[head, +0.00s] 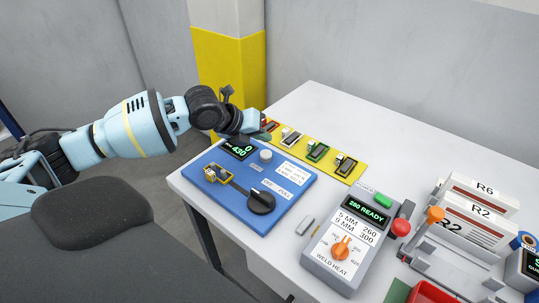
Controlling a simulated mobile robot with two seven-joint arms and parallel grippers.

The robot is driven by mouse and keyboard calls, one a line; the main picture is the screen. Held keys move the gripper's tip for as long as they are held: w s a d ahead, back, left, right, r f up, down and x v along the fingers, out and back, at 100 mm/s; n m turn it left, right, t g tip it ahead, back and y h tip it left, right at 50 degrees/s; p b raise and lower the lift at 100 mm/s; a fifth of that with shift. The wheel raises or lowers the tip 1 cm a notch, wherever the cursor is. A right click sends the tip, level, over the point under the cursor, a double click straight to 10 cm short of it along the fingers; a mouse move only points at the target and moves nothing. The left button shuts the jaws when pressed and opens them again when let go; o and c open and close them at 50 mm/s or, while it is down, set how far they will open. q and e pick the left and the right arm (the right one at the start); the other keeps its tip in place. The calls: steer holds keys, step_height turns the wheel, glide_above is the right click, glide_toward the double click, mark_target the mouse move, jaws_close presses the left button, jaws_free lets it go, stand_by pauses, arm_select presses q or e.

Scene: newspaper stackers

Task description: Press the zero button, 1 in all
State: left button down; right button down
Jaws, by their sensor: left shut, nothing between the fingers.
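A blue panel (225,203) lies on the near left part of the white table. It carries a small dark display (240,149) with lit digits that look like "0" and "430", partly hidden by my arm. A round pale button (266,156) stands beside the display; its label is too small for me to confirm that it is the zero button. My left gripper (256,127) is shut and empty. In the picture it is above and slightly left of the pale button, over the panel's far edge. I cannot tell its height exactly. My right gripper is not in view.
The panel also has a black knob (261,200) with a lever and a yellow-framed part (216,175). A yellow strip (343,165) with several small modules lies behind. A grey weld heat box (350,245) and white R2 and R6 blocks (484,190) stand right. The back of the table is clear.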

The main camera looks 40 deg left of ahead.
mark_target(262, 155)
arm_select(q)
steer(key=shift+f, duration=1.25)
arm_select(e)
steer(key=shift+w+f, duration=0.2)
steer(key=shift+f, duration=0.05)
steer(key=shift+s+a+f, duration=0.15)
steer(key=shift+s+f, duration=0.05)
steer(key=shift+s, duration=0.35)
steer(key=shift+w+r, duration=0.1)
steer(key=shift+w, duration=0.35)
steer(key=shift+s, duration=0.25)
arm_select(q)
steer(key=shift+f, duration=0.2)
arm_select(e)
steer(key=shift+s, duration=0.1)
arm_select(q)
steer(key=shift+f, duration=0.2)
steer(key=shift+f+b, duration=0.2)
steer(key=shift+b, duration=0.1)
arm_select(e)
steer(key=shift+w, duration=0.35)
